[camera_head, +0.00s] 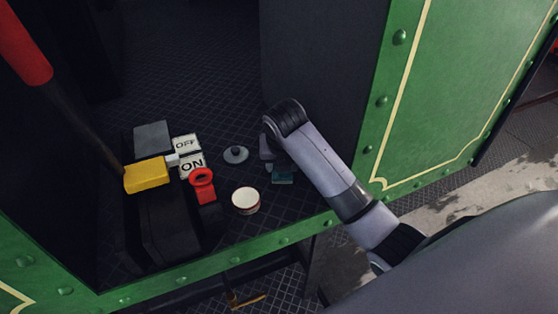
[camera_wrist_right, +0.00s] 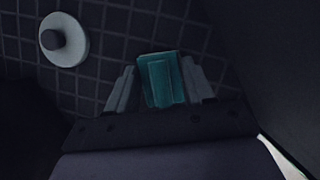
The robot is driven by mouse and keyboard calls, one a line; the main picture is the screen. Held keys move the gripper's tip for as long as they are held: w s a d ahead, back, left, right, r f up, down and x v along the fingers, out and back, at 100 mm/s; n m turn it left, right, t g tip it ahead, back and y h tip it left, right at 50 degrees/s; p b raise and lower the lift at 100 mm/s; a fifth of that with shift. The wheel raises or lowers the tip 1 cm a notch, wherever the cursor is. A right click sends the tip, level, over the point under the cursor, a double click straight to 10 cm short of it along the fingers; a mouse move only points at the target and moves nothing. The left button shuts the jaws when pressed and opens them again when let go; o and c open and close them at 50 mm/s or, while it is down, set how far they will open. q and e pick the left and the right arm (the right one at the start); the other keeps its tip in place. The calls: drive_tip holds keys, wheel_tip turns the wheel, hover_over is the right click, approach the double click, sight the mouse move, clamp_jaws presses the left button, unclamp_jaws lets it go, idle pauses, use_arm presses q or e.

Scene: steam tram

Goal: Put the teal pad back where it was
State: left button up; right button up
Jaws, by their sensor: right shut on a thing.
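The teal pad (camera_wrist_right: 162,80) is between the fingers of my right gripper (camera_wrist_right: 161,88) in the right wrist view, and the fingers are shut on it. In the head view the teal pad (camera_head: 283,177) shows just below the right gripper (camera_head: 278,168), close over the dark patterned floor. Whether the pad touches the floor I cannot tell. My arm hides part of the gripper in the head view. My left gripper is not in view.
A grey round lid with a knob (camera_head: 236,155) and a white round tin (camera_head: 245,200) stand left of the gripper. A green riveted wall (camera_head: 420,100) rises right.

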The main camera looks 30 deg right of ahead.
drive_tip(key=shift+f, duration=0.2)
drive_tip(key=shift+r, duration=0.1)
drive_tip(key=shift+s, duration=0.1)
drive_tip(key=o, duration=0.9)
drive_tip(key=shift+o, duration=0.2)
